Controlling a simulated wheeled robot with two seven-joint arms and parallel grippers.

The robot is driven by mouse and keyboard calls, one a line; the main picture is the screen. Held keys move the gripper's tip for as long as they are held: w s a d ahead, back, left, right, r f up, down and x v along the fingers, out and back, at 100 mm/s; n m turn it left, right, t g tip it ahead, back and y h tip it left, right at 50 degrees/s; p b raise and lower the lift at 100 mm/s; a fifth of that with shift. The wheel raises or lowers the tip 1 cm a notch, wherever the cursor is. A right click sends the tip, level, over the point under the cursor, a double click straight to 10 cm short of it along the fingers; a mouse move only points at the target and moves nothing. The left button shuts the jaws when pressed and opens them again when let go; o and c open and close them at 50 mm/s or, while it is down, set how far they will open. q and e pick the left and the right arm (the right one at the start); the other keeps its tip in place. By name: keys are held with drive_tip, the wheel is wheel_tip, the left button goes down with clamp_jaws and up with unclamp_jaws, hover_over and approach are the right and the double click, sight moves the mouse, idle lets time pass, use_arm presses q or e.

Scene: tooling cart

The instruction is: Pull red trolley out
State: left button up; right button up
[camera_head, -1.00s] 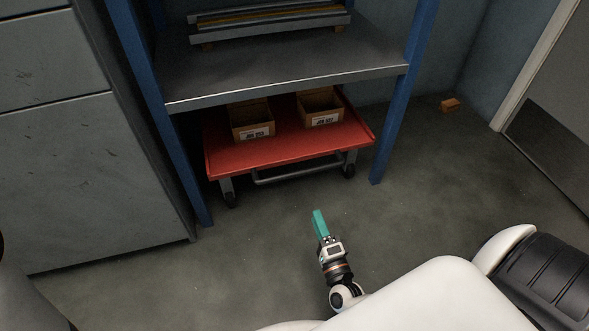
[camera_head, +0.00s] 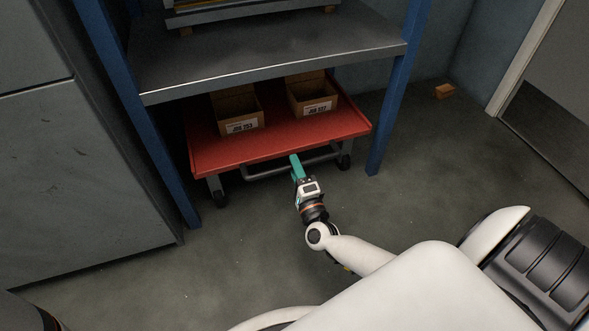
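The red trolley (camera_head: 270,146) stands under the grey shelf of a blue-posted rack. It has dark wheels and a grey bar handle (camera_head: 262,174) low along its front. Two open cardboard boxes, a left one (camera_head: 241,126) and a right one (camera_head: 314,105), sit on it. My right gripper (camera_head: 295,158) has teal fingers and is at the trolley's front edge, over the right part of the bar. The fingers overlap the bar in the picture; I cannot tell whether they touch it or how far apart they are. My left gripper is out of view.
Blue rack posts stand left (camera_head: 150,140) and right (camera_head: 388,115) of the trolley. A grey cabinet (camera_head: 70,180) is close on the left. A small orange block (camera_head: 444,91) lies on the floor at the back right. The floor in front of the trolley is clear.

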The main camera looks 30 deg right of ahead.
drive_tip(key=shift+w+d+r, duration=0.1)
drive_tip(key=shift+w, duration=0.3)
drive_tip(key=shift+c, duration=0.4)
clamp_jaws()
